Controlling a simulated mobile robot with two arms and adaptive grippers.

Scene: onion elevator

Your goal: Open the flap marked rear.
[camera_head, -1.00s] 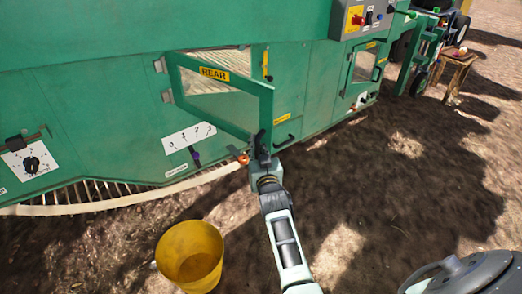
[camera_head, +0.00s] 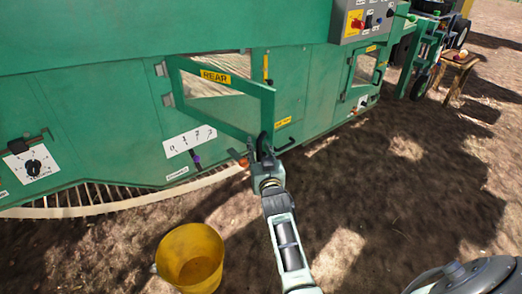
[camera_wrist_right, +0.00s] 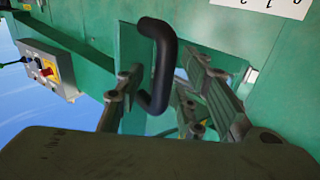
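The flap marked rear (camera_head: 233,80) is a green frame with a window and a yellow REAR label. It is hinged at its left side and stands swung out from the green machine, with the opening showing behind it. My right gripper (camera_head: 264,148) is at the flap's lower free corner. In the right wrist view, the flap's black handle (camera_wrist_right: 166,62) lies between the two spread fingers of my right gripper (camera_wrist_right: 160,88). A gap shows beside the handle, so the gripper looks open around it. In the head view the gripper hides the handle. My left gripper is out of view.
A yellow bucket (camera_head: 190,257) stands on the ground below. A number scale (camera_head: 190,140) with a purple pointer is below the flap. Another windowed flap (camera_head: 365,68) and a control box (camera_head: 365,22) are to the right.

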